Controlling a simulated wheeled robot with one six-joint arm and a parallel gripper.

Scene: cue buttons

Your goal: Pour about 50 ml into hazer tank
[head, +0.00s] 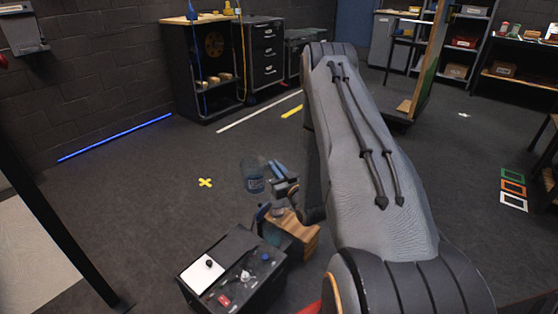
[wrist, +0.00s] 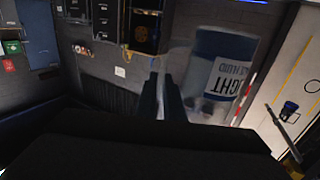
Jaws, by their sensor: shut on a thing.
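A clear bottle (head: 254,178) with a blue-and-white label is in my gripper (head: 276,180), above and behind the black machine in the head view. It looks slightly tilted; its mouth cannot be made out. The hazer appears to be the black box (head: 238,243) at the bottom of the head view, with a white panel, a red switch and a blue cap. I cannot tell its tank opening or any liquid level.
A yellow cross (head: 205,182) marks the open floor to the left.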

